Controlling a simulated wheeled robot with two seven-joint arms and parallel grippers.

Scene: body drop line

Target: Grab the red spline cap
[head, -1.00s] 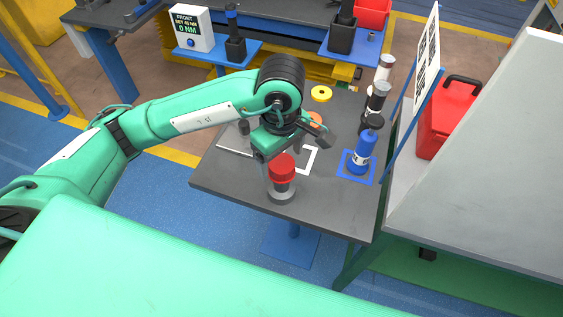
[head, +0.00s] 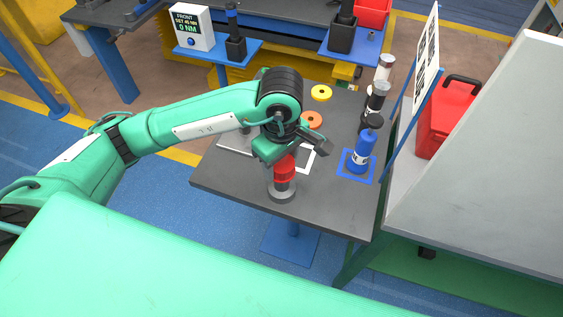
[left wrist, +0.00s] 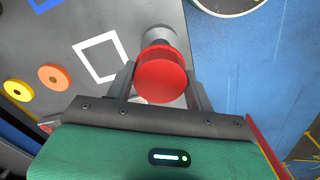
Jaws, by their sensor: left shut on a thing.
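The red spline cap (head: 285,172) is at the front of the grey table, over a round grey base (head: 281,194). My left gripper (head: 284,163) is at the cap from above, partly covering its top in the head view. In the left wrist view the cap (left wrist: 161,78) sits between the two fingers of my left gripper (left wrist: 160,88), which is shut on it. A grey piece (left wrist: 158,38) shows just beyond the cap. Whether the cap touches the base is hard to tell. My right gripper is not in view.
A blue bottle (head: 363,152) stands on a blue mat (head: 346,172) to the right, with dark canisters (head: 376,100) behind. Orange (head: 312,119) and yellow (head: 321,93) rings lie farther back. A grey panel (head: 490,150) stands at right. The table's front right is clear.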

